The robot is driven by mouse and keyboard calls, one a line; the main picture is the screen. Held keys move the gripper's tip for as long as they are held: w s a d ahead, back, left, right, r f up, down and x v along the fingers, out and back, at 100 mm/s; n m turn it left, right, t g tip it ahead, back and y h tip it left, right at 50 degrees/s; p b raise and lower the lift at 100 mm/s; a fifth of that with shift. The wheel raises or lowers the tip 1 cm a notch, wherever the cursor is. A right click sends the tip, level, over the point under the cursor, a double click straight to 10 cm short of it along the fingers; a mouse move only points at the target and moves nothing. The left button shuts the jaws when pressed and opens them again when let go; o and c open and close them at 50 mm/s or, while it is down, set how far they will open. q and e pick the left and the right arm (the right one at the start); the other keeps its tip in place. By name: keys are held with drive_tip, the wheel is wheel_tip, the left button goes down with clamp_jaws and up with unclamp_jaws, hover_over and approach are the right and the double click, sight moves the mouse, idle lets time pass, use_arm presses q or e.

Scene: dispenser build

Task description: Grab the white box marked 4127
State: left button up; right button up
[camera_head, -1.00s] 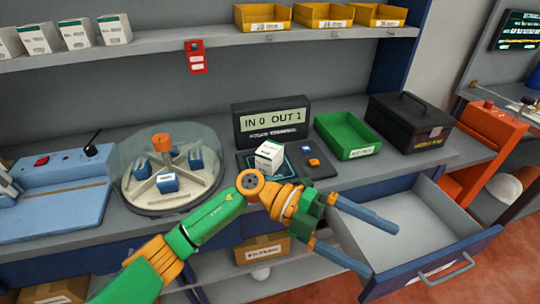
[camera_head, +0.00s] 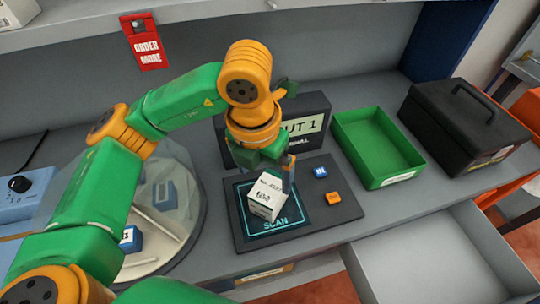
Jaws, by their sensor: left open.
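A small white box (camera_head: 265,197) sits tilted in view on the dark scan pad (camera_head: 302,236), inside its lit square marked SCAN. Its printed number is too small to read. My left gripper (camera_head: 279,168) is open and points down just above and behind the box. One finger shows close to the box's right rear edge; the other is mostly hidden, and I cannot tell whether either touches the box. My right gripper is not in view.
A black display (camera_head: 312,127) stands behind the pad. A green tray (camera_head: 375,150) and a black case (camera_head: 464,125) stand to the right. A clear-covered round dispenser (camera_head: 185,190) with blue items is at left. An open drawer (camera_head: 440,262) juts out at front right.

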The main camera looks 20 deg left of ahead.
sight(269, 187)
use_arm(q)
drive_tip(key=shift+w+a+f, duration=0.1)
drive_tip(key=shift+w+a, duration=0.15)
drive_tip(key=shift+w, duration=0.2)
drive_tip(key=shift+s+d+f+p, duration=0.35)
drive_tip(key=shift+s+f+p, duration=0.1)
drive_tip(key=shift+f, duration=0.2)
drive_tip(key=shift+s+d+f+p, duration=0.35)
drive_tip(key=shift+f+p, duration=0.1)
drive_tip(key=shift+f, duration=0.15)
drive_tip(key=f, duration=0.3)
drive_tip(key=shift+w+d, duration=0.1)
drive_tip(key=shift+w, duration=0.1)
drive_tip(key=shift+w+f, duration=0.4)
drive_tip(key=shift+s+r, duration=0.1)
drive_tip(key=shift+s, duration=0.1)
drive_tip(key=c, duration=0.8)
drive_tip(key=shift+w, duration=0.1)
clamp_jaws()
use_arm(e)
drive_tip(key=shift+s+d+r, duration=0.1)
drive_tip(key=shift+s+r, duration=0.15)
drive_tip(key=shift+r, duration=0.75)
